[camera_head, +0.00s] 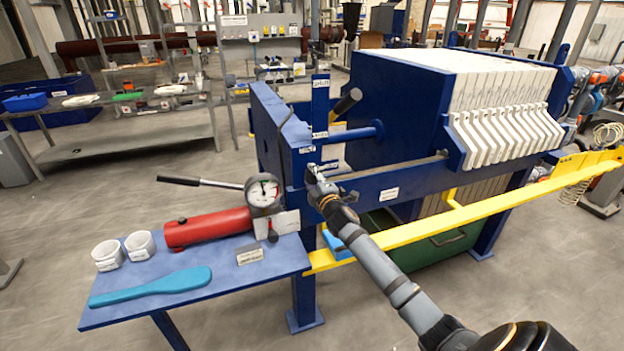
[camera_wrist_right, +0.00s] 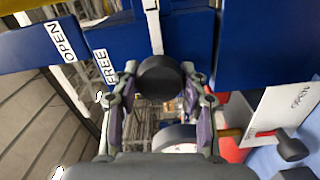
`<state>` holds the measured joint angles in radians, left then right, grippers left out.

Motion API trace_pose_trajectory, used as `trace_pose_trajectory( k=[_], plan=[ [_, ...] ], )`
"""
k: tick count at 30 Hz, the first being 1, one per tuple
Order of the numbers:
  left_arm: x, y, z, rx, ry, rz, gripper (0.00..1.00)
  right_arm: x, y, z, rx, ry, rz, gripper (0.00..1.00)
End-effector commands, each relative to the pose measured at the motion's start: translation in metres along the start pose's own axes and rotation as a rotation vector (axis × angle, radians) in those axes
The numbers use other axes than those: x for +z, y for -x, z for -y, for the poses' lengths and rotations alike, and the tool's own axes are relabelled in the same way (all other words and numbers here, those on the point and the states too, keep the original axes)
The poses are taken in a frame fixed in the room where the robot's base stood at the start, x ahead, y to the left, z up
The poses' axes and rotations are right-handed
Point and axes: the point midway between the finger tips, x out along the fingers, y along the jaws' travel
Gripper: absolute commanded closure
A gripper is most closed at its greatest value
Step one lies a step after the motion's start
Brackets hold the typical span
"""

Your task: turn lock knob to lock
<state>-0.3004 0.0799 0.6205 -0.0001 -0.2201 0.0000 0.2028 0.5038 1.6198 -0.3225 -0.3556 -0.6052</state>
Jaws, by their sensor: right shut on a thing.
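The lock knob (camera_wrist_right: 160,76), round and black, sits between the fingertips of my right gripper (camera_wrist_right: 159,88) in the right wrist view. The gripper is shut on it. A white strip runs up from the knob toward a partly cropped label beginning with "L". A FREE label (camera_wrist_right: 104,68) lies to the left of the knob. In the head view my right gripper (camera_head: 318,178) is at the blue end frame of the press (camera_head: 275,125) and hides the knob. My left gripper is not in view.
A blue side table (camera_head: 215,280) holds a red cylinder (camera_head: 207,228) with a gauge (camera_head: 263,190), white cups (camera_head: 140,246) and a blue paddle (camera_head: 150,286). A yellow rail (camera_head: 480,207) runs along the press.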

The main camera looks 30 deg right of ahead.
Motion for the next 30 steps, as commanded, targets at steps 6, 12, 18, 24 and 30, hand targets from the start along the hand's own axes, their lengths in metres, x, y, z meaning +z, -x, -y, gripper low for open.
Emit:
trace_pose_trajectory(
  k=[6, 12, 18, 24, 30],
  plan=[
    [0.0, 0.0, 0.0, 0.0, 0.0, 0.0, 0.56, 0.0, 0.0, 0.001, -0.002, -0.008, 0.001, 0.88],
    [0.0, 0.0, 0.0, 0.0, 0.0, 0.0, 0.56, 0.0, 0.0, 0.001, -0.002, -0.008, 0.001, 0.54],
    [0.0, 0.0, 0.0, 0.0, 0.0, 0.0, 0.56, 0.0, 0.0, 0.001, -0.002, -0.006, 0.001, 0.33],
    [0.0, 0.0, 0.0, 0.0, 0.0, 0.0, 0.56, 0.0, 0.0, 0.0, -0.001, -0.006, 0.0, 0.33],
    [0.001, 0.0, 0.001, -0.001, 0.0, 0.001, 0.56, 0.001, 0.016, 0.002, -0.003, 0.0, 0.0, 0.33]
  ],
)
